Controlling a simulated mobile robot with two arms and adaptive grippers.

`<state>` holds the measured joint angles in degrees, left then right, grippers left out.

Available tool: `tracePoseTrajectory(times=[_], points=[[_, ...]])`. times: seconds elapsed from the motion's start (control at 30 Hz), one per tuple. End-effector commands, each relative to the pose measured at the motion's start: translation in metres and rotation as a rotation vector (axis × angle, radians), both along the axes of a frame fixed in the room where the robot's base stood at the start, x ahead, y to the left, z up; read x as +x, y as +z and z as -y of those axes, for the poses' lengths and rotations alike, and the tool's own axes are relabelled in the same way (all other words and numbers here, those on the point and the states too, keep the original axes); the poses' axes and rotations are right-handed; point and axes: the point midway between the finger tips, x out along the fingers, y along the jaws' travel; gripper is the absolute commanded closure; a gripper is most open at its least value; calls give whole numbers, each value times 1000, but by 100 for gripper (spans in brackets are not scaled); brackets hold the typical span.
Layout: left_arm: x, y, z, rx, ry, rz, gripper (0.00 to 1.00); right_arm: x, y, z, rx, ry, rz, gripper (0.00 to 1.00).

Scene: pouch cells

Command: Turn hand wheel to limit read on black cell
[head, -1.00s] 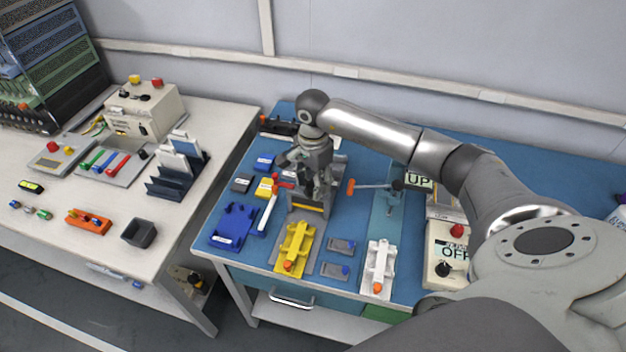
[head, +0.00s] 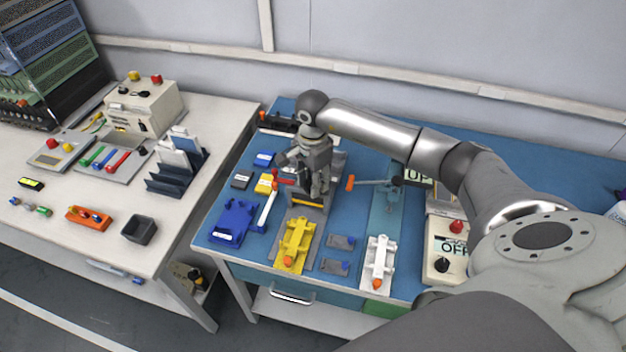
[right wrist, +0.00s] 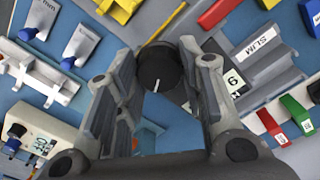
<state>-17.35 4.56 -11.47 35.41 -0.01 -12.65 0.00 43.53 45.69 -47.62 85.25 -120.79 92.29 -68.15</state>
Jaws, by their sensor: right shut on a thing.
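My right gripper (head: 315,185) is over the press-like fixture on the blue mat, pointing down. In the right wrist view its fingers (right wrist: 160,95) stand on both sides of a round black hand wheel (right wrist: 160,68), which has a white pointer line, and are shut on it. In the head view the gripper hides the wheel. A dark cell-like block (head: 241,181) with a white label lies on the mat left of the fixture, apart from the gripper. My left gripper is not in view.
Blue (head: 264,159) and yellow (head: 265,187) labelled blocks lie near the dark one. A blue tray (head: 233,222), yellow fixture (head: 295,246) and white fixture (head: 379,258) stand in front.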

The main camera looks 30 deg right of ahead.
Motion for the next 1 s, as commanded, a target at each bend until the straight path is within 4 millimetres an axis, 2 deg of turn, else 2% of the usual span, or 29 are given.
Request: tracePoseTrajectory(times=[0.27,1.0], points=[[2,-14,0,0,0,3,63,1,-1,1,0,-169,3,88],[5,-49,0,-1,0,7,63,1,0,0,1,-867,5,88]])
